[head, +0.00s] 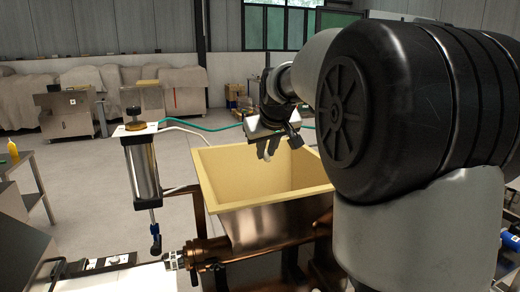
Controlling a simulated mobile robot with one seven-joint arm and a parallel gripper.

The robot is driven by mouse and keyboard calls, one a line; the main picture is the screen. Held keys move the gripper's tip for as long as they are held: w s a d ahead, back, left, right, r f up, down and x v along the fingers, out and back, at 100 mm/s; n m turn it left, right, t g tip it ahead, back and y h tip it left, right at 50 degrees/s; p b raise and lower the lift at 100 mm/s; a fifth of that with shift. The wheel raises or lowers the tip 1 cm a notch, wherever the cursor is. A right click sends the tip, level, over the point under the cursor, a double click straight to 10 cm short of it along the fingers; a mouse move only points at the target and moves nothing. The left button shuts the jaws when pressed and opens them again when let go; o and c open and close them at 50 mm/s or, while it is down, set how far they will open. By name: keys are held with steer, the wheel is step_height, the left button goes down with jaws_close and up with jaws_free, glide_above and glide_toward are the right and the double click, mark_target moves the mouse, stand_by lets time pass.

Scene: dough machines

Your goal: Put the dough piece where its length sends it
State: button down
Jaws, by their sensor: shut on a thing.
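My gripper (267,150) hangs from my arm over the yellow-rimmed hopper (208,172), near its back edge. It points down and is shut on a small pale thing that looks like the dough piece. The piece is mostly hidden by the fingers, and its length cannot be told from here. The hopper is open at the top, with a copper-brown lower body. No other dough piece can be made out.
A white surface (120,278) with a dark-framed panel lies at the lower left. A metal side table (20,165) with a yellow bottle (13,150) is at far left. Covered machines (185,90) line the back.

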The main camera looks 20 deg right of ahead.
mark_target(266, 156)
stand_by(0.3)
steer(key=c, duration=1.6)
jaws_free()
steer(key=shift+r, duration=0.1)
steer(key=shift+r+p, duration=1.55)
steer(key=shift+r, duration=0.4)
